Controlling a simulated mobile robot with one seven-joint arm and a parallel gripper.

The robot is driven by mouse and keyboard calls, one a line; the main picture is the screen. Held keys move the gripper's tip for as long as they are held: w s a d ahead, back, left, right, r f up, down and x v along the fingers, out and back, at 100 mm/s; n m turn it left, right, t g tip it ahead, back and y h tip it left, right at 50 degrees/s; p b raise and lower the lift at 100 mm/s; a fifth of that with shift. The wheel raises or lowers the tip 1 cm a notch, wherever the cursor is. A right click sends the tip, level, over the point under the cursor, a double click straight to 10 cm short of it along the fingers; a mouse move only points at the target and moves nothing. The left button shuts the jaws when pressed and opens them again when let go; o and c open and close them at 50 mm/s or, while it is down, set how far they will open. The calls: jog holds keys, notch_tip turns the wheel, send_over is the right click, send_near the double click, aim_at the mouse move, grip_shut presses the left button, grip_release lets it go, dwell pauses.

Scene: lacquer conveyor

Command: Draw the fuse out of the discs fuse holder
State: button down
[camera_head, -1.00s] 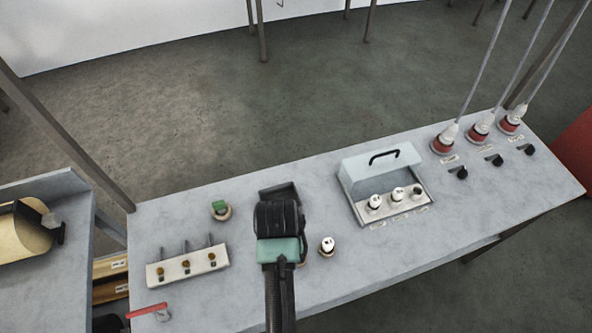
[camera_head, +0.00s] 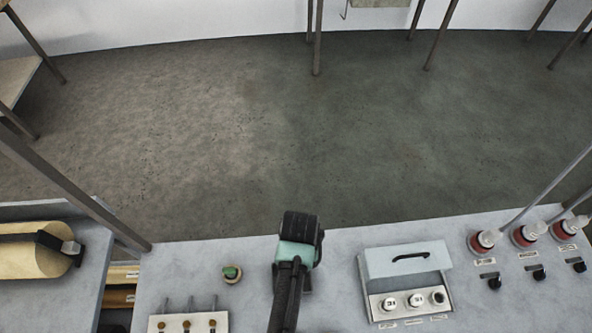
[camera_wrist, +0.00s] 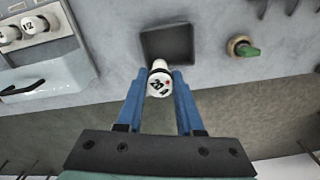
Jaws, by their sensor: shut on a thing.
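A fuse with a white cap (camera_wrist: 159,84), bearing black and red marks, is held between the blue fingertips of my gripper (camera_wrist: 160,80) in the wrist view. My gripper (camera_head: 300,228) is above the bench in the head view, where its own arm hides the fuse. The fuse holder (camera_head: 374,306) is a pale box with its handled lid (camera_head: 405,260) raised, at the right. Two white caps sit in its left and middle places; the right place (camera_head: 438,297) looks like an open, dark socket. The labels are too small to read.
A dark square tray (camera_wrist: 167,43) lies just beyond the held fuse. A green knob (camera_head: 232,273) stands to the left. A panel with several small levers (camera_head: 187,322) is at front left. The bench's far edge is close.

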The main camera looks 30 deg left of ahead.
jog(key=shift+s+f+b, duration=0.2)
jog(key=shift+f+b, duration=0.5)
jog(key=shift+f, duration=0.05)
notch_tip(320, 180, down, 4)
jog(key=b, duration=0.4)
jog(key=shift+f, duration=0.15)
jog(key=shift+c, duration=2.3)
grip_release()
notch_tip(320, 180, up, 13)
jog(key=shift+r, duration=0.1)
